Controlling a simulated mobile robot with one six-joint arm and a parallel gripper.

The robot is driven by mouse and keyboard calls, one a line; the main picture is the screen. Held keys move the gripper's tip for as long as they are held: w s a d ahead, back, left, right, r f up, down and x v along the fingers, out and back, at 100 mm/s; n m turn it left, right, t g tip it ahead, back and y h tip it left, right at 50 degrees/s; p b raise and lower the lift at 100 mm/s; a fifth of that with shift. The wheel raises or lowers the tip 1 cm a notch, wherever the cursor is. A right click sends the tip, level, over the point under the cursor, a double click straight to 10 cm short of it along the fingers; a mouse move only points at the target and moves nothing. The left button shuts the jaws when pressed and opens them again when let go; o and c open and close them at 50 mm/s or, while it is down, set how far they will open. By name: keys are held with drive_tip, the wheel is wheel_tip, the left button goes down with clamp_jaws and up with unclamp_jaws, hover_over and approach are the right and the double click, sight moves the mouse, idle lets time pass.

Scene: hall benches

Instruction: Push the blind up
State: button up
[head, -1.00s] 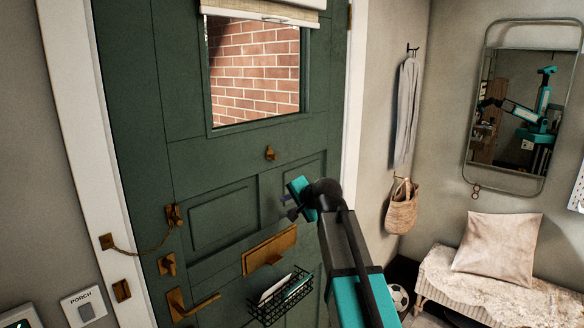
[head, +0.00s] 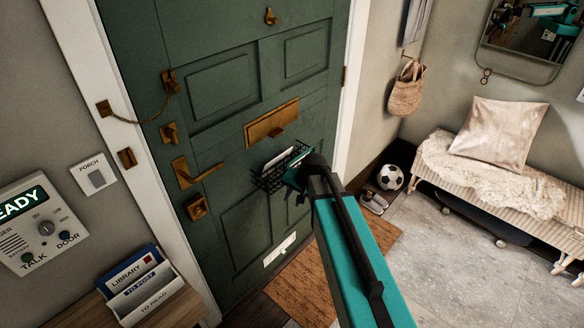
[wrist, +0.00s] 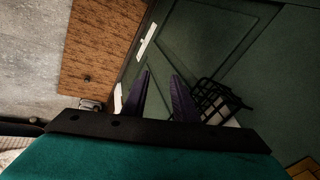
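The blind is not in either view now. The green door (head: 225,150) fills the middle of the head view, cut off above its knocker, so the window is out of sight. My gripper (head: 298,190) is in front of the door's lower half, by the black wire basket (head: 268,180), and covers part of it. In the wrist view my gripper's two dark fingers (wrist: 160,92) are apart with nothing between them. The basket (wrist: 215,100) shows just right of the fingers; I cannot tell whether they touch it.
A brass letter plate (head: 272,123), lever handle (head: 195,172) and chain (head: 140,120) sit on the door. A letter rack (head: 150,290) stands at lower left. A football (head: 390,177) and shoes lie right of the door. The grey floor (head: 450,250) is largely clear.

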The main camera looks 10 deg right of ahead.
drive_tip(key=s+f+n+g+b, duration=0.1)
drive_tip(key=s+f+n+g, duration=0.1)
drive_tip(key=s+f, duration=0.8)
drive_tip(key=s+f+n+g+h+b, duration=0.1)
drive_tip(key=s+f+g, duration=0.3)
drive_tip(key=s+f, duration=0.7)
drive_tip(key=s+f+n+g+h+b, duration=0.1)
drive_tip(key=s+f, duration=0.9)
drive_tip(key=s, duration=1.1)
drive_tip(key=n+g+b, duration=0.1)
drive_tip(key=n+g, duration=0.1)
drive_tip(key=n, duration=0.1)
drive_tip(key=shift+s+d+f+g, duration=0.15)
drive_tip(key=shift+f+g, duration=0.2)
drive_tip(key=shift+g, duration=0.05)
